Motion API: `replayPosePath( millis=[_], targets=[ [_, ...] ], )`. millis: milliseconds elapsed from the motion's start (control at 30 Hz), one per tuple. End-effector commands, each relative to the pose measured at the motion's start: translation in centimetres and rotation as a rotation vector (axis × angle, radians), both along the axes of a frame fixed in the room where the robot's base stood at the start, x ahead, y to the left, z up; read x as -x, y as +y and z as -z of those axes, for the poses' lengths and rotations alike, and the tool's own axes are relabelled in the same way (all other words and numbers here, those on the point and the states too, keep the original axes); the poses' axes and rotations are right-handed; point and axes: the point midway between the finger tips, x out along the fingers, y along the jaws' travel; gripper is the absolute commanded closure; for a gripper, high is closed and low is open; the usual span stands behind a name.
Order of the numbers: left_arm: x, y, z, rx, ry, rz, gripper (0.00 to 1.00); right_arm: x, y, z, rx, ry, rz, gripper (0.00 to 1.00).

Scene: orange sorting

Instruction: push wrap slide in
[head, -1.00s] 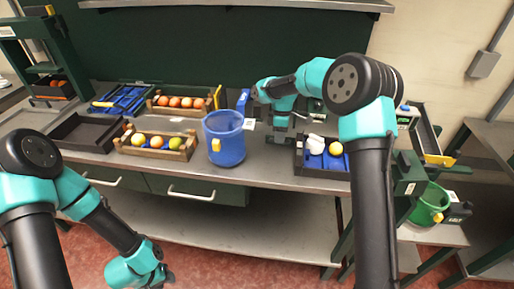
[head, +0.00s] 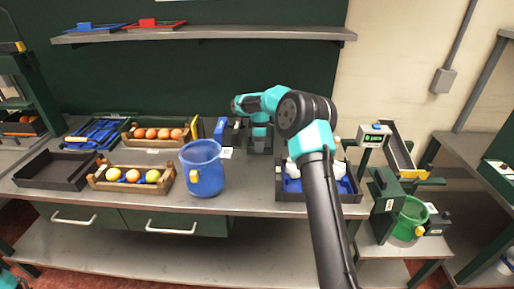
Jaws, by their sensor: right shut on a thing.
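My right gripper (head: 259,146) points down at the back of the bench, right of the blue bucket. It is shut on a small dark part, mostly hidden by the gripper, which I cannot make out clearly. A dark block (head: 236,131) and a blue upright piece (head: 220,128) stand just left of it; I cannot tell whether they are the wrap slide's unit. Crumpled white wrap (head: 338,169) lies in a dark tray (head: 350,197) with a blue liner, partly behind my right forearm. My left gripper is out of view.
The blue bucket (head: 203,170) stands near the bench front. Wooden crates of fruit (head: 132,188) and an empty dark tray (head: 52,172) are to the left. A scale display (head: 375,136) and green bucket (head: 409,219) are at right. Bench (head: 253,199) is clear beside the bucket.

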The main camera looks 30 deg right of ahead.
Motion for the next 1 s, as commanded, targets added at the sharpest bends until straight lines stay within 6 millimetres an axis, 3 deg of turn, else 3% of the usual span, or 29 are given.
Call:
replayPosePath(
  millis=[33,67,167,667,833,1000],
  targets=[
    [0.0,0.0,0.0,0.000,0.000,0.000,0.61,-0.4,-0.4,-0.3,0.009,-0.020,0.003,1.00],
    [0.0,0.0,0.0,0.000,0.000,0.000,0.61,-0.4,-0.4,-0.3,0.009,-0.020,0.003,0.83],
    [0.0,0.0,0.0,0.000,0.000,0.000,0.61,-0.4,-0.4,-0.3,0.009,-0.020,0.003,0.75],
    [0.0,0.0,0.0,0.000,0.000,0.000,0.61,-0.3,-0.2,-0.3,0.006,-0.012,0.001,0.75],
    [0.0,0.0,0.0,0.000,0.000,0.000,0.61,-0.5,-0.4,-1.6,0.006,-0.013,0.002,0.75],
    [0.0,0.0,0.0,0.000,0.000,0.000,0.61,-1.0,-0.7,-4.2,0.006,-0.015,0.002,0.75]
  ],
)
